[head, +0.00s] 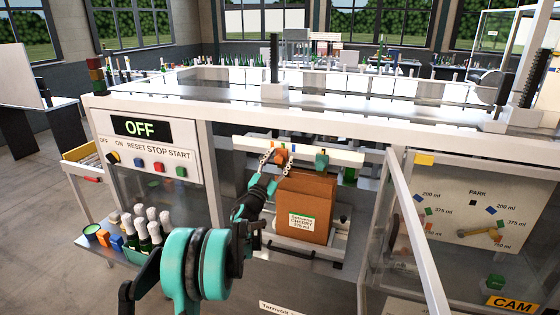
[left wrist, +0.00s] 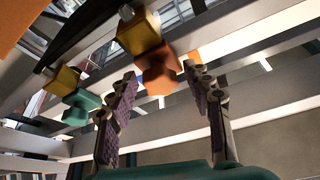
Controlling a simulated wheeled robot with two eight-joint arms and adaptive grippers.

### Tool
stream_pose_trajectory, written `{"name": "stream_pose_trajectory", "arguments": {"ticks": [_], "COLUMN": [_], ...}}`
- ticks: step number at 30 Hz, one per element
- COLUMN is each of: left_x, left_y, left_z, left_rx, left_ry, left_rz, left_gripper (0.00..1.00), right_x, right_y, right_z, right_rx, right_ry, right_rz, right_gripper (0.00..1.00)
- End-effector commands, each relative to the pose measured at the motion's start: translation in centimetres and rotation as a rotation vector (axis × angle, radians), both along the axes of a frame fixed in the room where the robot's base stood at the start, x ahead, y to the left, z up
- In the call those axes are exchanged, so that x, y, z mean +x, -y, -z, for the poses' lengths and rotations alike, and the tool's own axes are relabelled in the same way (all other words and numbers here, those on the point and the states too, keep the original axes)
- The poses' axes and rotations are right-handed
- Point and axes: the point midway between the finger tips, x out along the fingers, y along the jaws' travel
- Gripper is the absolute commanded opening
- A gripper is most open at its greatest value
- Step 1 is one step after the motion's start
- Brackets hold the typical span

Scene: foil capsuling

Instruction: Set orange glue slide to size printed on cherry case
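The orange glue slide (head: 281,156) sits on a pale horizontal rail (head: 335,155) behind the case. In the left wrist view an orange block (left wrist: 158,72) shows just beyond and between the fingertips of my left gripper (left wrist: 161,75). That gripper (head: 276,160) is open around or just in front of the slide in the head view; contact cannot be told. The brown case (head: 318,195) stands upright below the rail, with a green-and-white label (head: 302,222) whose bottom line seems to read 375 ml. The slide's exact scale position is unclear. My right gripper is not in view.
A teal knob (head: 321,160) sits on the rail to the right. A control panel reads OFF (head: 140,127). Several bottles (head: 150,225) stand at left. A glass door frame (head: 415,225) stands at right, before a dial board (head: 480,205) with size marks.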

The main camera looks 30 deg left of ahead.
Motion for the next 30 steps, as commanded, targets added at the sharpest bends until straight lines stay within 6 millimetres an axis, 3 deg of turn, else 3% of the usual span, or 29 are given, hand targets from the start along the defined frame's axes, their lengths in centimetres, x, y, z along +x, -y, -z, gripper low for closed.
{"name": "stream_pose_trajectory", "arguments": {"ticks": [10,22,30], "left_x": [-1.0,-8.5,-11.0], "left_y": [0.1,0.9,1.2], "left_z": [0.4,3.4,4.4], "left_rx": [0.000,0.000,-0.001], "left_ry": [-0.001,0.000,-0.001], "left_rz": [-0.002,-0.002,-0.001], "left_gripper": [0.50,0.50,0.50], "right_x": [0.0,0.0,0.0], "right_y": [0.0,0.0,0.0], "right_z": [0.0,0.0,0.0], "right_rx": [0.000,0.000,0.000], "right_ry": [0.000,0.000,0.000], "right_rz": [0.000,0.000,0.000], "right_gripper": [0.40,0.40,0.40]}}
